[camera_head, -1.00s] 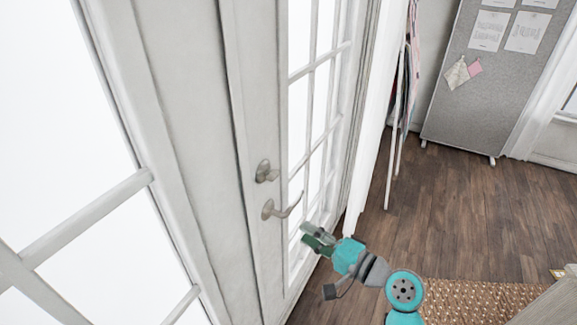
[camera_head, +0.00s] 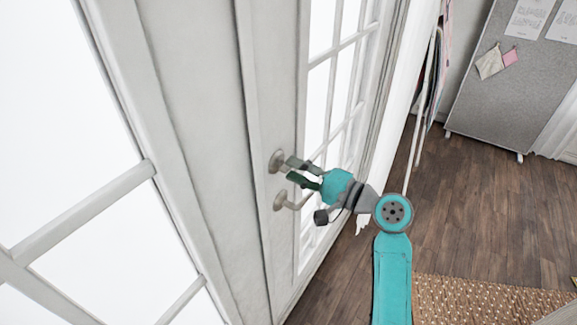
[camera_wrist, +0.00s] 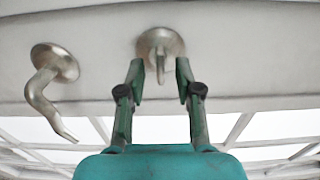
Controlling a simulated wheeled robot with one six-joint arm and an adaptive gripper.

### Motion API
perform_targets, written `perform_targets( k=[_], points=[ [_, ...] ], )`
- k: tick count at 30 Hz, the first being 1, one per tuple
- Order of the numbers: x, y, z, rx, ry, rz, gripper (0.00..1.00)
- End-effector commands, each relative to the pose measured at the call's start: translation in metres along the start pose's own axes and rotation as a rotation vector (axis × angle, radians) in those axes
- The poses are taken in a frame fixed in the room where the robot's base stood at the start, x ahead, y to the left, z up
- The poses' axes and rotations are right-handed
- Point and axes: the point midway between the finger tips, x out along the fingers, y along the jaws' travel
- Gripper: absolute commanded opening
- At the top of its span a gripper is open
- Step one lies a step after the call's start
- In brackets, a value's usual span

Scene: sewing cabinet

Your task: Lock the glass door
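The white glass door (camera_head: 254,120) stands on the left in the head view, with glass panes set in white bars. Its round lock plate with a thumb-turn (camera_head: 277,160) sits above the lever handle (camera_head: 284,201). In the wrist view the thumb-turn (camera_wrist: 161,66) points toward the camera between my fingertips, and the lever handle (camera_wrist: 47,88) is to the left. My gripper (camera_head: 290,171) is open at the lock, one finger on each side of the thumb-turn. It also shows in the wrist view (camera_wrist: 160,80), with a gap between each finger and the thumb-turn.
A grey pinboard (camera_head: 510,90) on wheels stands at the back right. Hanging cloths (camera_head: 432,75) are beside the door's far side. A brown woven rug (camera_head: 480,305) lies at the lower right. The wooden floor (camera_head: 465,200) between them is clear.

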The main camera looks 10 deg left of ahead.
Motion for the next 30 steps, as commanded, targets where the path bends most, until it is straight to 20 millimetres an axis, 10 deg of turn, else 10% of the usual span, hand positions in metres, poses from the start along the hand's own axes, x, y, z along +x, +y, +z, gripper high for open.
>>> perform_targets(
  k=[17,21,30],
  points=[
    [0.026,0.000,0.000,-0.001,0.001,0.000,0.34],
    [0.026,0.000,0.000,-0.001,0.001,0.000,0.02],
    [0.026,0.000,0.000,-0.009,0.001,0.000,0.00]
  ],
)
